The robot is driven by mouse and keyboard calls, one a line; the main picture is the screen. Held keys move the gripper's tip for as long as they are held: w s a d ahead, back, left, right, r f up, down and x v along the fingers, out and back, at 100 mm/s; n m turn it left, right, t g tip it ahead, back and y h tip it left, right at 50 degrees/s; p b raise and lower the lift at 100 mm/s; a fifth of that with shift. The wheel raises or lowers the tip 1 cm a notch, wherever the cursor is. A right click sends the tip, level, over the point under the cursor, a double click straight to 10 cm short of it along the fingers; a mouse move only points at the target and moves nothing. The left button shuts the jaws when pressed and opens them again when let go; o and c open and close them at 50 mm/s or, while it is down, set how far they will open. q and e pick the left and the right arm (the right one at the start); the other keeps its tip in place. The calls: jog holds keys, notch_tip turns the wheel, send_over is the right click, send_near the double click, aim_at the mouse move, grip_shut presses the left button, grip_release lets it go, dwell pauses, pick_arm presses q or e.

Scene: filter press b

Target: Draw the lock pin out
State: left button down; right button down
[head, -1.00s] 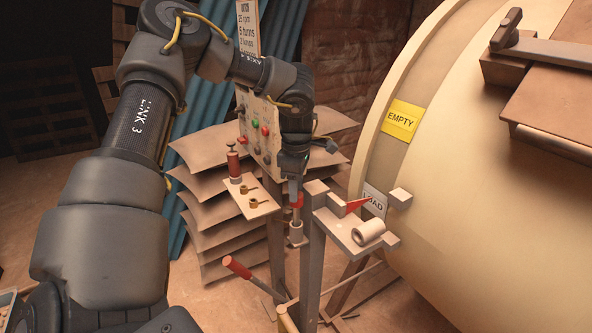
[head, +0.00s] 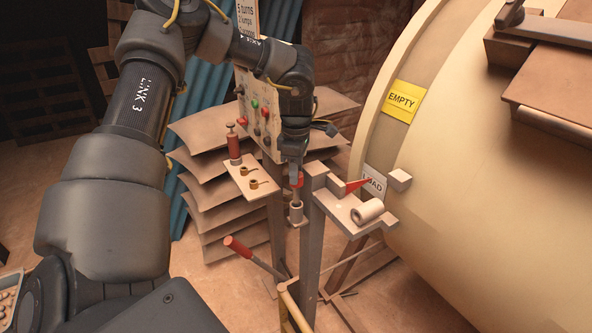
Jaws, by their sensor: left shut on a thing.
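The lock pin appears to be the upright pin with a red top (head: 299,182). It stands in a small pale cup-like socket (head: 296,214) on the left side of a grey post. My left gripper (head: 296,172) points down and is shut on the top of the pin. The lower end of the pin is hidden inside the socket. My right gripper is not in view.
The post carries a shelf (head: 345,212) with a pale roll (head: 368,211) and a red pointer (head: 357,185). The big cream drum (head: 470,180) fills the right. A red-handled lever (head: 238,246) slants below. A small shelf (head: 262,184) holds brass pieces.

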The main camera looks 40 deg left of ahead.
pick_arm(q)
jog(key=shift+r+p, duration=2.5)
jog(key=shift+r, duration=1.7)
